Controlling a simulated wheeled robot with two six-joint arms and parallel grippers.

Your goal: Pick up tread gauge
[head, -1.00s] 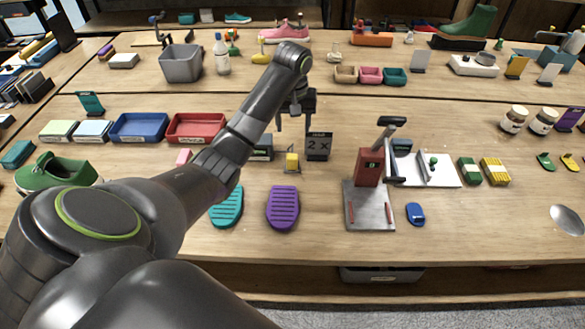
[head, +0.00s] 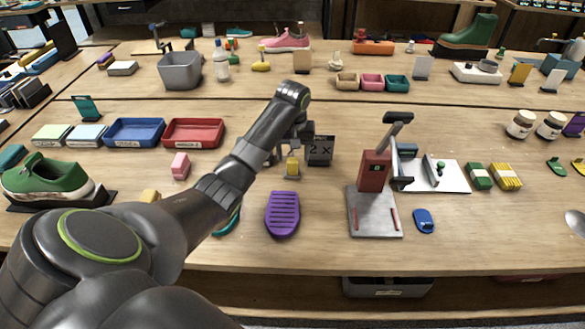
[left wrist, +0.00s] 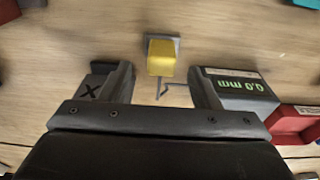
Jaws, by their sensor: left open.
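The tread gauge appears to be the small yellow block on a grey plate with a thin metal pin, standing on the table in the head view (head: 292,168). In the left wrist view the yellow block (left wrist: 161,58) sits centrally, just beyond and between the fingertips, with its pin pointing toward the palm. My left gripper (head: 288,150) is open around the gauge's place, and its fingers show apart in the left wrist view (left wrist: 162,84). I see no finger contact with the block. My right gripper is not in view.
A purple sole (head: 282,214) lies in front, and a red press-like stand (head: 374,172) is to the right.

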